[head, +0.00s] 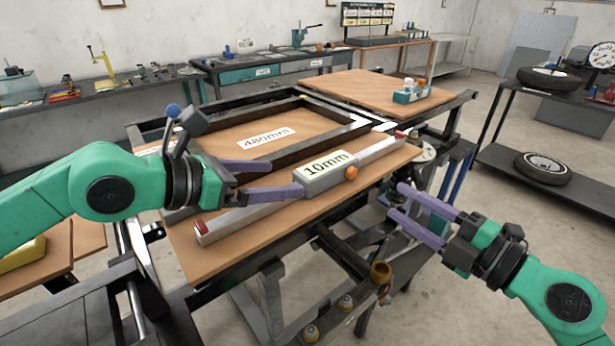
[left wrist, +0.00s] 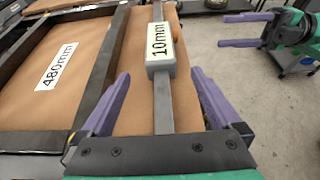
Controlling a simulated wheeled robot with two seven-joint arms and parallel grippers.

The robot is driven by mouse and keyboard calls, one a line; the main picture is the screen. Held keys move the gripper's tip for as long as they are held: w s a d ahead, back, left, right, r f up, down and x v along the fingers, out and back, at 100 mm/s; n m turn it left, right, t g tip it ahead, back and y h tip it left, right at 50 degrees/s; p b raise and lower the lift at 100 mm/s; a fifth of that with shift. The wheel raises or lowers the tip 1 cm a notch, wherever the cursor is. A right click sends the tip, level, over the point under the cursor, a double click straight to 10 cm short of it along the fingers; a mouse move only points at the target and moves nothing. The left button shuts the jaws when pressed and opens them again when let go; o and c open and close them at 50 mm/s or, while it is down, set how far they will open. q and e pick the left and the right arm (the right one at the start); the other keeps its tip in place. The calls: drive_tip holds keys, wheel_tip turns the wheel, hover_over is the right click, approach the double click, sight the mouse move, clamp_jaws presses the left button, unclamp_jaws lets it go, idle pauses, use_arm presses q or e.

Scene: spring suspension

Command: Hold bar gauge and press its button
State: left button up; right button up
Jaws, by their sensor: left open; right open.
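The bar gauge (head: 250,216) is a long grey bar with red ends, lying slantwise on the brown workbench top. Its middle block (head: 324,178) carries a "10mm" label, and an orange button (head: 351,173) sits on the block's near side. My left gripper (head: 270,180) is open above the bar, just left of the block. In the left wrist view the bar (left wrist: 163,100) runs between the two open purple fingers, apart from both. My right gripper (head: 400,202) is open and empty, off the bench's near right edge, to the right of the button.
A dark frame (head: 290,143) surrounds a board labelled "480mm" behind the gauge. A small teal block with white parts (head: 411,93) stands on the far board. A shelf with tyres (head: 545,170) is at the right. Open floor lies between bench and shelf.

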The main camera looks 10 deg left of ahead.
sight(299, 177)
use_arm(q)
drive_tip(key=x, duration=0.7)
drive_tip(key=shift+w+d+f, duration=0.15)
clamp_jaws()
drive_tip(key=c, duration=0.9)
unclamp_jaws()
drive_tip(key=shift+c, duration=0.2)
clamp_jaws()
